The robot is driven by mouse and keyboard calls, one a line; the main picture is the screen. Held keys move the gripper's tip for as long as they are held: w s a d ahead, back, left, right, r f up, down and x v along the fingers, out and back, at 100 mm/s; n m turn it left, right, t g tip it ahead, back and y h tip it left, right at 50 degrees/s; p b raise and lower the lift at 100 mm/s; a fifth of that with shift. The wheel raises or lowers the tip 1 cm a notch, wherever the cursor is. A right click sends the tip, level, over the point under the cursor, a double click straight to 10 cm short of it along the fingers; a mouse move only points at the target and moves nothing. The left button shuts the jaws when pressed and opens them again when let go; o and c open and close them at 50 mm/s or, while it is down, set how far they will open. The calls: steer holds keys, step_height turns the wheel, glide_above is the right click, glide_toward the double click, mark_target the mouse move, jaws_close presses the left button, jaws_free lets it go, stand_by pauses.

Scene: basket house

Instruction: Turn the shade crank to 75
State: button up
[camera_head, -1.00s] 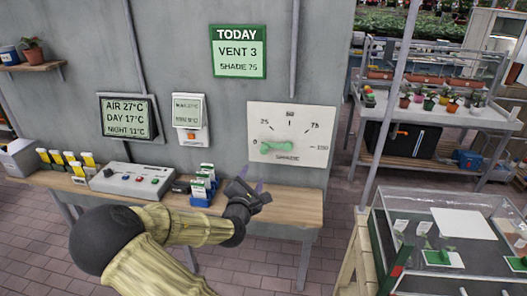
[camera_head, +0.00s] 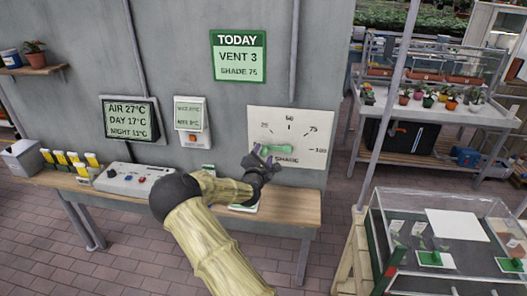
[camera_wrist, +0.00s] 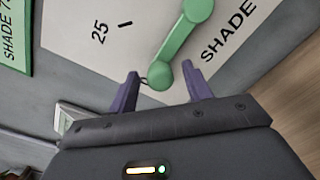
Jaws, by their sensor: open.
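The green shade crank (camera_head: 275,149) sits on a white dial panel (camera_head: 318,152) on the grey wall. Its arm extends from the hub to the left, toward the low end of the scale. The panel shows marks for 25, 50, 75 and 100; the 0 mark is hidden. My gripper (camera_head: 263,160) is at the crank's left end. In the wrist view, the crank's outer end (camera_wrist: 160,75) lies between the tips of my open gripper (camera_wrist: 161,84), with gaps visible on both sides. A green-framed sign (camera_head: 238,57) reads VENT 3, SHADE 75.
A wooden bench (camera_head: 290,208) runs below the panel, with a grey control box (camera_head: 133,180) and yellow-topped packets (camera_head: 70,160). A clear-walled case (camera_head: 445,228) stands at the right. The wall right of the crank is free.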

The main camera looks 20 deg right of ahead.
steer(key=shift+w+d, duration=0.3)
steer(key=shift+w, duration=0.1)
steer(key=shift+c, duration=0.2)
jaws_close()
steer(key=shift+w+a+r, duration=0.1)
steer(key=shift+a, duration=0.15)
